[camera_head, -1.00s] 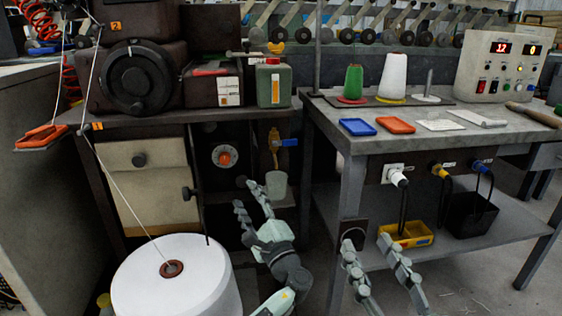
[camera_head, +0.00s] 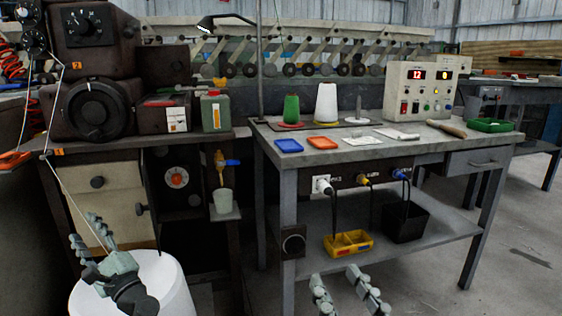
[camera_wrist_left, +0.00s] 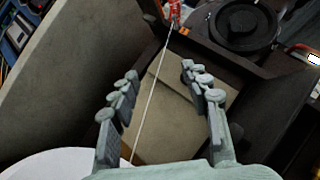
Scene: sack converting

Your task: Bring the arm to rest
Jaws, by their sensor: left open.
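My left gripper (camera_head: 86,229) is open and empty in the lower left of the head view, in front of the big white thread cone (camera_head: 172,285) and partly covering it. In the left wrist view its spread fingers (camera_wrist_left: 160,74) point toward the beige drawer front, with a pale thread (camera_wrist_left: 152,88) running between them in the picture. I cannot tell whether the thread touches a finger. My right gripper (camera_head: 336,277) shows at the bottom middle of the head view, its two fingers apart and nothing between them.
A grey workbench (camera_head: 350,150) holds green and white cones, blue and orange trays and a control box (camera_head: 425,90). Its lower shelf carries a yellow bin (camera_head: 348,244) and a black bin (camera_head: 406,222). A dark machine (camera_head: 95,95) stands at left. Open floor lies at right.

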